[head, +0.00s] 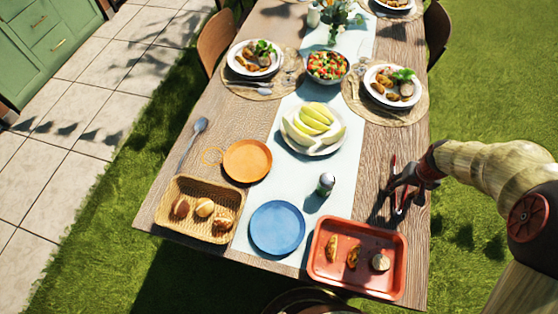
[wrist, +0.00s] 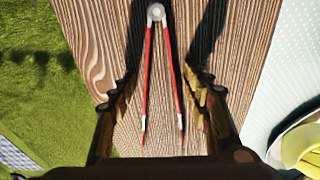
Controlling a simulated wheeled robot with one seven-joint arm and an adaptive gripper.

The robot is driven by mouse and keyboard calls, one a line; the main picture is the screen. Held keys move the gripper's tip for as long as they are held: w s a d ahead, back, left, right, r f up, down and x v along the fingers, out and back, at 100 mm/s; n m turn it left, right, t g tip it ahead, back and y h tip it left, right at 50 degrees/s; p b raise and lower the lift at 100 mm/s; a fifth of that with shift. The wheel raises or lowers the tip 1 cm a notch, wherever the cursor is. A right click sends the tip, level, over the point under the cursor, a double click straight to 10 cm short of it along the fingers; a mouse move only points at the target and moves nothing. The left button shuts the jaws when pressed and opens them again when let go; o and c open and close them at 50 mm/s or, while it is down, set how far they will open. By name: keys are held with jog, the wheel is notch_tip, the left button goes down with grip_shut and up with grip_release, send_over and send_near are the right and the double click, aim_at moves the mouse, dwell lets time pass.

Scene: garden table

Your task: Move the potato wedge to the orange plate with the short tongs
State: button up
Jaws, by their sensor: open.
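The short tongs (wrist: 148,75) have red arms, pale tips and a round grey pivot, and lie on the wooden table in the wrist view. My gripper (wrist: 158,95) is open above them, one finger on each side, not closed on them. In the head view my gripper (head: 402,185) is at the table's right edge and partly covers the tongs. Potato wedges (head: 331,248) and (head: 353,256) lie in the red tray (head: 318,262) at the front right, beside a round pale piece (head: 380,262). The orange plate (head: 247,160) is empty, left of the runner.
A blue plate (head: 277,228), a pepper shaker (head: 326,184) and a bread basket (head: 170,222) stand near the front. A spoon (head: 192,142) lies at the left edge. Laid plates and a salad bowl (head: 327,67) are farther back.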

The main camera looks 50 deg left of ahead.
jog(key=c, duration=0.7)
jog(key=shift+r, duration=0.1)
notch_tip(320, 180, up, 12)
jog(key=p, duration=0.8)
dwell(0.5)
